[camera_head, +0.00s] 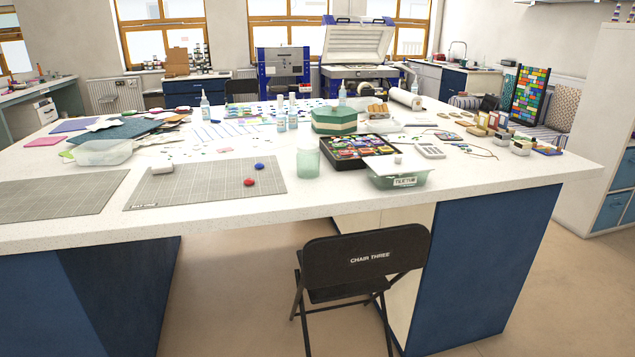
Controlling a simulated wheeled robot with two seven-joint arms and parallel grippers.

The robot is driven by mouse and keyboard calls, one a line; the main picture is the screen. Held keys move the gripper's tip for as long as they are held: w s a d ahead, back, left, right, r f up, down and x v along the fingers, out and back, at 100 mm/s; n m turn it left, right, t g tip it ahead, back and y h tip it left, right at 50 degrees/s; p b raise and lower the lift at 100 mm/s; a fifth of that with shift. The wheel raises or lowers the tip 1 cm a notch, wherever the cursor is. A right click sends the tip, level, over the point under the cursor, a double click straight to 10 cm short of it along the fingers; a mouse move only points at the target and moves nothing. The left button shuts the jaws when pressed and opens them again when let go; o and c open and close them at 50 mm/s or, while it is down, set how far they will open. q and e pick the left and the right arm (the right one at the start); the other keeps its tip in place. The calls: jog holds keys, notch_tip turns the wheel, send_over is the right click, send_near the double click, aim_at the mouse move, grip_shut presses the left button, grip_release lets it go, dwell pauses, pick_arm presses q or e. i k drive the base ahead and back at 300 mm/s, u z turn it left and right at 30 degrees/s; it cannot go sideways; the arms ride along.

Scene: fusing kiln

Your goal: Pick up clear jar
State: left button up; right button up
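A clear, slightly greenish jar (308,158) stands upright on the white worktable (480,178), near the middle of its front part. It is just left of a black tray (330,163) of colourful pieces and right of a grey cutting mat (205,187). Its lid or opening is too small to make out. Neither of my grippers is in view.
A black folding chair (365,262) stands before the table. Red (249,182) and blue (259,166) pieces lie on the mat.

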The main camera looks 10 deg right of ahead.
aim_at(308, 165)
jog(key=z, duration=0.25)
jog(key=k, duration=0.4)
jog(key=u, duration=1.45)
jog(key=i, duration=0.9)
jog(key=z, duration=0.45)
jog(key=i, duration=0.7)
jog(key=z, duration=0.8)
